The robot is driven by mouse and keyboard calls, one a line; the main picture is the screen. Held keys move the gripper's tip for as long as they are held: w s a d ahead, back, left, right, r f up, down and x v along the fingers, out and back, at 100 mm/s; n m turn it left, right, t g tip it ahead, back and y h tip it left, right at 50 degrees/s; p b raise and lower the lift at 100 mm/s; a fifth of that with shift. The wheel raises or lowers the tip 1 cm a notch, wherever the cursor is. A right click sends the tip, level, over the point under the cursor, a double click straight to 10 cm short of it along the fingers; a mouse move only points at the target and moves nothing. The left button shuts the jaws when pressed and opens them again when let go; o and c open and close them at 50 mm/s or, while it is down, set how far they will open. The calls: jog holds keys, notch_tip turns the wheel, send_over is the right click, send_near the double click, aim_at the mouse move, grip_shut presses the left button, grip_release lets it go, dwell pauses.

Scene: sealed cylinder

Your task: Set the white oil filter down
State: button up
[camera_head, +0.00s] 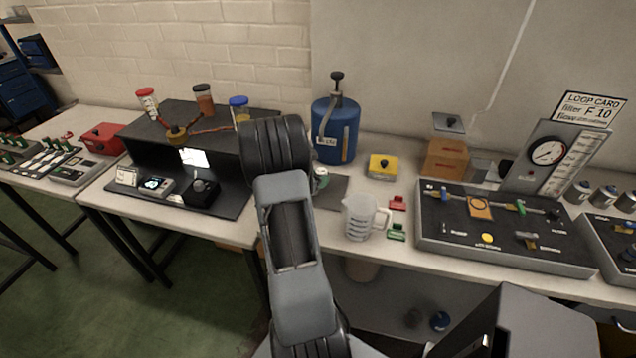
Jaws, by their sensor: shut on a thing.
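A small white rounded thing with a green mark (321,177) shows just right of my arm, by a dark grey mat (333,190) on the bench. My arm hides its left part. It may be the white oil filter, but too little shows to be sure. My arm rises through the middle of the view, and my gripper is hidden behind it. I cannot see the fingers or what they hold.
A blue tank (336,130) stands behind the mat. A clear measuring jug (360,217), a yellow box (382,166) and red and green clips (397,231) are to the right. A test panel (500,228) fills the right bench. A dark stand (215,118) is left.

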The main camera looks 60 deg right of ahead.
jog(key=shift+f, duration=0.95)
jog(key=shift+f, duration=0.3)
jog(key=o, duration=0.9)
jog(key=shift+r, duration=0.1)
